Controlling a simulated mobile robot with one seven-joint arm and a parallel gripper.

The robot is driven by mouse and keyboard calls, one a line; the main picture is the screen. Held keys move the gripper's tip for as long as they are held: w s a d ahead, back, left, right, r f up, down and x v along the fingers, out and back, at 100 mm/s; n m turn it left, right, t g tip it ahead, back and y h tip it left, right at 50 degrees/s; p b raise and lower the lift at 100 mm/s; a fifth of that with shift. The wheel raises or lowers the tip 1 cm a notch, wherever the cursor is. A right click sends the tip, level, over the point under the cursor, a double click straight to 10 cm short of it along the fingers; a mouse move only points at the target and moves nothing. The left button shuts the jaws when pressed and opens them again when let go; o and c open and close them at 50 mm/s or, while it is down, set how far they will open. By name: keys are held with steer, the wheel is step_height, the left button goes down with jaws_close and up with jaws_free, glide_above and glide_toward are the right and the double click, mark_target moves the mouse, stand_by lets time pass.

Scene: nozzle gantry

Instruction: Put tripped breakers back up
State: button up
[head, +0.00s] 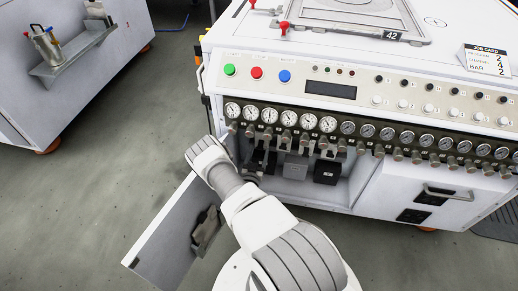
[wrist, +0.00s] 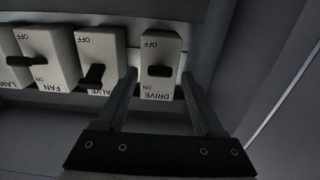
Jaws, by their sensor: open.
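In the wrist view a row of white breakers has black levers, with OFF at the picture's top and ON at its bottom. My gripper (wrist: 159,78) is open, its fingers on either side of the DRIVE breaker (wrist: 160,87), with nothing held. The DRIVE lever (wrist: 160,71) sits about midway between its marks. The VALVE lever (wrist: 95,76) points toward ON. The FAN lever (wrist: 27,63) lies sideways between its marks. The LAMP breaker (wrist: 8,60) is cut by the left edge. Whether the fingers touch the DRIVE breaker, I cannot tell. In the head view my arm hides the breakers.
The cabinet's open door (head: 165,232) hangs left of my arm. Dark boxes (head: 327,171) stand in the open bay below a row of gauges (head: 289,118). A closed panel with a handle (head: 452,190) is at right.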

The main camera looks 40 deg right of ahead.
steer(key=shift+w+d, duration=0.15)
steer(key=shift+d, duration=0.05)
steer(key=shift+c, duration=0.3)
jaws_close()
